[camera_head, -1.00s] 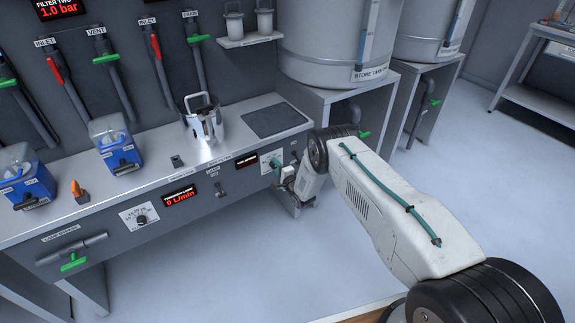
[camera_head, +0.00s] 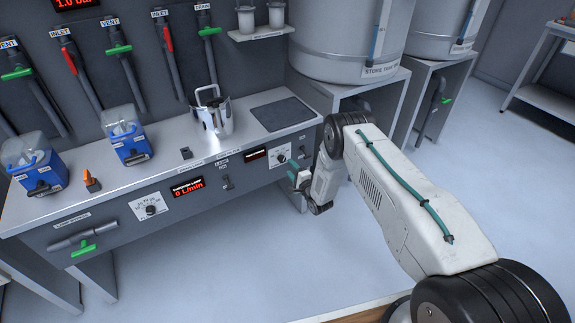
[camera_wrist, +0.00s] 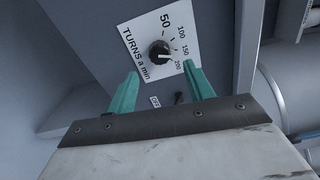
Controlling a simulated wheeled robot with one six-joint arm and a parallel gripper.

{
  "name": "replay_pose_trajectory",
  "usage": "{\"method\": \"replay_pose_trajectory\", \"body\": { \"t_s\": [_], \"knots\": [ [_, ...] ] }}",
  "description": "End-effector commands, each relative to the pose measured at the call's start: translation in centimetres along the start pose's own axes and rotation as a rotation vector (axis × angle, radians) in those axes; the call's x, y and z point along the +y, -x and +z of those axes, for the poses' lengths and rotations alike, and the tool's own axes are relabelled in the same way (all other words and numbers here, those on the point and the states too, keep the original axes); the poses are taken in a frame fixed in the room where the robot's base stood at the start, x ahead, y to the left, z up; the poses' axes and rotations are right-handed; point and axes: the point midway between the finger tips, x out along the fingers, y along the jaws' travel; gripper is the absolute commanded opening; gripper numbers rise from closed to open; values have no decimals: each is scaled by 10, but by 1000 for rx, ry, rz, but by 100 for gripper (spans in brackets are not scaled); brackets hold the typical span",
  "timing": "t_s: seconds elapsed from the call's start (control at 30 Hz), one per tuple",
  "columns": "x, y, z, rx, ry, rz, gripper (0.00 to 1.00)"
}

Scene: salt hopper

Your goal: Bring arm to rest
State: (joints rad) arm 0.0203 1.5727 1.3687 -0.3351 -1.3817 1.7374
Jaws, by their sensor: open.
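My arm reaches from the lower right of the head view toward the right front of the bench. My gripper (camera_head: 293,177) shows small there, with teal fingers just below and right of a white dial plate (camera_head: 271,159). In the wrist view my gripper (camera_wrist: 161,69) is open, its two teal fingers apart with nothing between them. Beyond the fingertips is the dial plate, marked "TURNS a min" with numbers 50 to 200, and its black knob (camera_wrist: 159,50). The knob appears free of the fingers.
The bench (camera_head: 170,165) carries a metal jug (camera_head: 214,118), blue-based boxes (camera_head: 126,138), an orange-tipped item (camera_head: 91,181) and a dark mat (camera_head: 283,113). Store tanks (camera_head: 350,45) stand behind on grey stands. Floor (camera_head: 240,260) in front of the bench is clear.

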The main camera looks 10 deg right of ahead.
Motion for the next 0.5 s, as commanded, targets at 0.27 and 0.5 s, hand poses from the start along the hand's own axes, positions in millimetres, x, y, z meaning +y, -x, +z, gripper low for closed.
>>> {"method": "replay_pose_trajectory", "body": {
  "t_s": [0.27, 0.5],
  "knots": [
    [0, 12, 0, 0, 1, -1, 53],
    [0, 12, 0, 0, 1, -1, 53]
  ]
}}
